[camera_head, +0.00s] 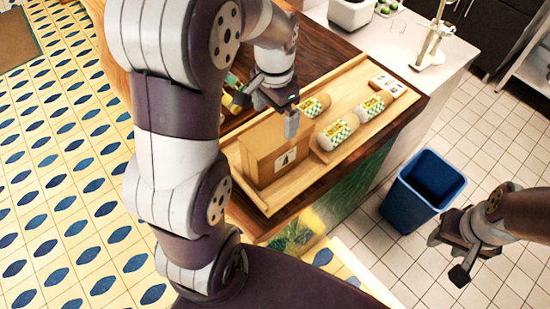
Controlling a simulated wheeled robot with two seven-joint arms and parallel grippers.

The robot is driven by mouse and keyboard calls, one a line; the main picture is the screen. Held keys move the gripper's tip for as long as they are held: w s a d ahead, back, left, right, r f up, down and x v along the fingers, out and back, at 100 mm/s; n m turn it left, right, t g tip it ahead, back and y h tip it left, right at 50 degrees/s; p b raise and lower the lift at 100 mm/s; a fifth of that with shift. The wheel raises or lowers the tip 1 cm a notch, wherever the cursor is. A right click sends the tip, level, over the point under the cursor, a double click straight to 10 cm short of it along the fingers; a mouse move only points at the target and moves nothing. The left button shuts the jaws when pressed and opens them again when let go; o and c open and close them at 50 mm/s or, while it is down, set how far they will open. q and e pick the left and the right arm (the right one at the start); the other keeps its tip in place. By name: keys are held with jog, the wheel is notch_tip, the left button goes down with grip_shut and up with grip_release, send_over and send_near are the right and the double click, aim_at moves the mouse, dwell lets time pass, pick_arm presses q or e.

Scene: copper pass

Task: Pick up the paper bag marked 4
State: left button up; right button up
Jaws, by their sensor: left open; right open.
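A brown paper bag (262,151) stands upright at the near left end of a wooden tray (338,86) on the counter. It has a white label with a dark mark that looks like a 4. My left gripper (277,108) is directly above the bag's top, fingers pointing down, and is open. One fingertip hangs by the bag's top right edge; I cannot tell whether it touches. My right gripper (452,260) is open and empty at the right, over the tiled floor and away from the counter.
Several wrapped rolls (338,134) lie in the tray right of the bag, with a small white box (387,86) at its far end. A blue bin (422,187) stands on the floor between the counter and my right gripper. Colourful items sit behind my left arm.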

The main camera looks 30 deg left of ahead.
aim_at(277, 130)
pick_arm(q)
jog(key=f, duration=0.1)
jog(key=f+p, duration=0.1)
jog(key=f, duration=0.1)
jog(key=w+f+p, duration=0.1)
jog(key=f, duration=0.1)
jog(key=shift+d, duration=0.25)
jog(key=shift+a+f, duration=0.1)
jog(key=shift+f, duration=0.25)
jog(key=shift+s+a, duration=0.15)
jog(key=shift+s, duration=0.05)
jog(key=c, duration=1)
jog(key=shift+w, duration=0.1)
jog(key=shift+c, duration=0.5)
